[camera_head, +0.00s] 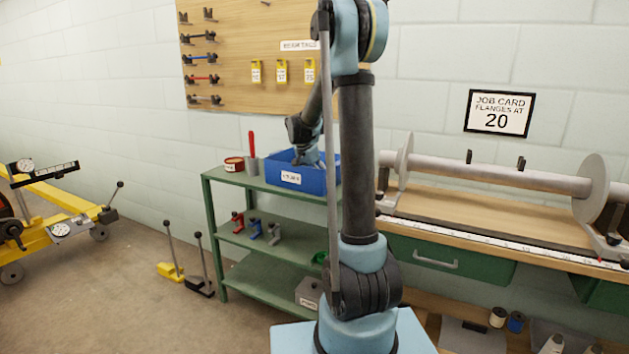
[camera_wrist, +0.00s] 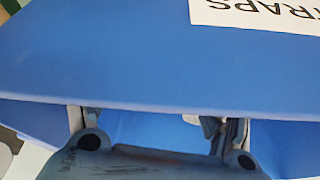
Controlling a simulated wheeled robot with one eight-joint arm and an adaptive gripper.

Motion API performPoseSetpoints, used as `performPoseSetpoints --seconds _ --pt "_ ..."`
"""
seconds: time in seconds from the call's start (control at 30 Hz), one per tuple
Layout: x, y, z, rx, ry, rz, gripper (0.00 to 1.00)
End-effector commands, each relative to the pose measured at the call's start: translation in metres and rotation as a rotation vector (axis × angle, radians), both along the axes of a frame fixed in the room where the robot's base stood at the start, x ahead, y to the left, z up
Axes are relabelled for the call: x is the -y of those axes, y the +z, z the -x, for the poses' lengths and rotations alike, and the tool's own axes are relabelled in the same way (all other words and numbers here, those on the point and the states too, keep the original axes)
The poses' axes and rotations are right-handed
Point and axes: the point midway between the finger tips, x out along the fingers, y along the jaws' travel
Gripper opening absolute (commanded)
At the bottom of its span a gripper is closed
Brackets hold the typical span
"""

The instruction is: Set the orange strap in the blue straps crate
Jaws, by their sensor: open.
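The blue straps crate (camera_head: 318,182) stands on the top shelf of a green rack, its white label facing the front. In the wrist view, the crate's blue wall (camera_wrist: 120,60) and part of its STRAPS label fill most of the picture. My gripper (camera_head: 308,160) is at the crate's opening. In the wrist view, my gripper (camera_wrist: 158,125) is open, its two fingers apart beyond the crate's near rim, with blue crate surface between them. No orange strap shows in either view. The crate's inside is mostly hidden.
A red tin (camera_head: 233,164) and a red-handled tool (camera_head: 252,152) stand left of the crate on the green rack (camera_head: 240,184). A workbench (camera_head: 480,213) with a roller lies to the right. A pegboard (camera_head: 240,60) hangs behind.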

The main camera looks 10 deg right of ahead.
Motion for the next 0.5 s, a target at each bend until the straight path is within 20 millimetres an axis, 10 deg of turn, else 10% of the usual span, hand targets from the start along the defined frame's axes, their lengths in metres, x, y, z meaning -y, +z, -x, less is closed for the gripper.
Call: performPoseSetpoints --seconds 0.5 --pt "-0.016 0.044 0.011 0.001 0.003 -0.001 0.75"
